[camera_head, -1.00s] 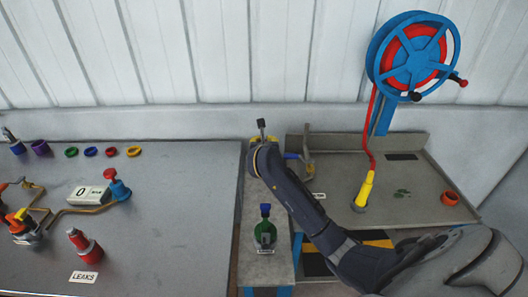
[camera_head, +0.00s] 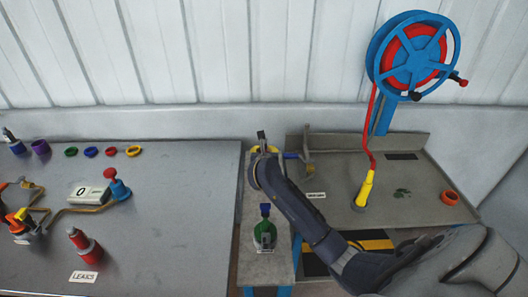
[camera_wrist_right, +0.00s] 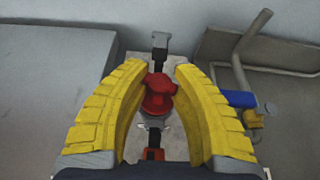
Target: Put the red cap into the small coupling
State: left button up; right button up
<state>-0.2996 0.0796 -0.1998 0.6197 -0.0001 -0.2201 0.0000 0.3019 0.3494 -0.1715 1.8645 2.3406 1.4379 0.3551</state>
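A red knobbed piece (camera_wrist_right: 158,92), which may be the red cap, sits on a pale metal fitting (camera_wrist_right: 155,122) in the right wrist view. My right gripper (camera_wrist_right: 166,66) is open, with one yellow finger on each side of the red piece and gaps beside it. In the head view my right gripper (camera_head: 264,149) is over the far end of the narrow bench, and my arm mostly hides what is beneath it. I cannot tell whether the pale fitting is the small coupling. My left gripper is out of view.
A green bottle-like piece (camera_head: 265,232) stands nearer on the narrow bench (camera_head: 250,262). A blue-handled pipe (camera_wrist_right: 238,98) is close on the right. The left table (camera_head: 150,250) holds red fittings (camera_head: 85,246) and several coloured rings. A hose reel (camera_head: 412,55) rises at right.

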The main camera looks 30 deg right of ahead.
jog(key=o, duration=0.3)
jog(key=shift+o, duration=0.2)
jog(key=shift+r, duration=0.1)
jog(key=shift+r, duration=0.25)
jog(key=v, duration=1.2)
